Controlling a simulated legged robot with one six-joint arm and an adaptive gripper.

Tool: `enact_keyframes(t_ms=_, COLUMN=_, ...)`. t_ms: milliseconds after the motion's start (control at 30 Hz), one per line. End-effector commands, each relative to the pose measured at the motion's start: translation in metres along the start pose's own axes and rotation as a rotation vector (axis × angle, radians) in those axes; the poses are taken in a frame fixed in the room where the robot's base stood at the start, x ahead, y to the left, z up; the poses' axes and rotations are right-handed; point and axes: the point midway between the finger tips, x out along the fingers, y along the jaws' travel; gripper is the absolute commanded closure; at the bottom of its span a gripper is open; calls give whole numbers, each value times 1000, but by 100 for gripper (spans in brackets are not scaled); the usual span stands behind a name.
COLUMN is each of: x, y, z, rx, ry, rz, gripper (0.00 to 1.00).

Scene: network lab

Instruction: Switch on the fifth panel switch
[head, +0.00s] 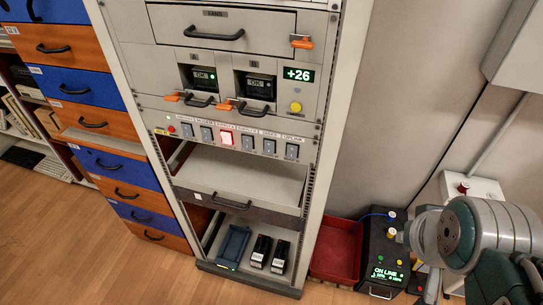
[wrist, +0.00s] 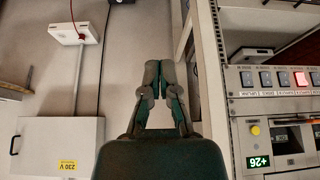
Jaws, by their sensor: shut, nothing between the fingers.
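The switch row runs across a light rack panel (head: 160,125). Counted from the left in the head view, the fifth panel switch (head: 269,146) is dark grey and unlit. The third switch (head: 226,137) glows red; the others are dark. The wrist view shows the row upside down at its right edge, with the fifth switch (wrist: 265,79) second from the left and the lit switch (wrist: 301,79) further right. My gripper (wrist: 158,66) is shut and empty, left of the rack and apart from the switches. In the head view my arm is at the right; the fingertips cannot be made out.
Above the switches are two bays with handles, orange latches, a yellow button (head: 295,107) and a "+26" display (head: 299,75). A rack post (wrist: 213,90) stands between my gripper and the panel. A red tray (head: 336,250) and a black box (head: 384,250) are on the floor.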

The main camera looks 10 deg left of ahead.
Motion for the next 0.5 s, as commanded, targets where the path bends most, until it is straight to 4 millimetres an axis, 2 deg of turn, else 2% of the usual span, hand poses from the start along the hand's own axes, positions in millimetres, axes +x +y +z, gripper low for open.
enact_keyframes(t_ms=133, x=5, y=-2, z=2, rx=-29, ry=-30, rz=15, gripper=100)
enact_keyframes(t_ms=233, x=18, y=-5, z=6, rx=-107, ry=-105, rz=66, gripper=100)
enact_keyframes(t_ms=367, x=39, y=-10, z=8, rx=-276, ry=-209, rz=196, gripper=100)
enact_keyframes(t_ms=500, x=58, y=-20, z=-1, rx=-477, ry=-249, rz=369, gripper=100)
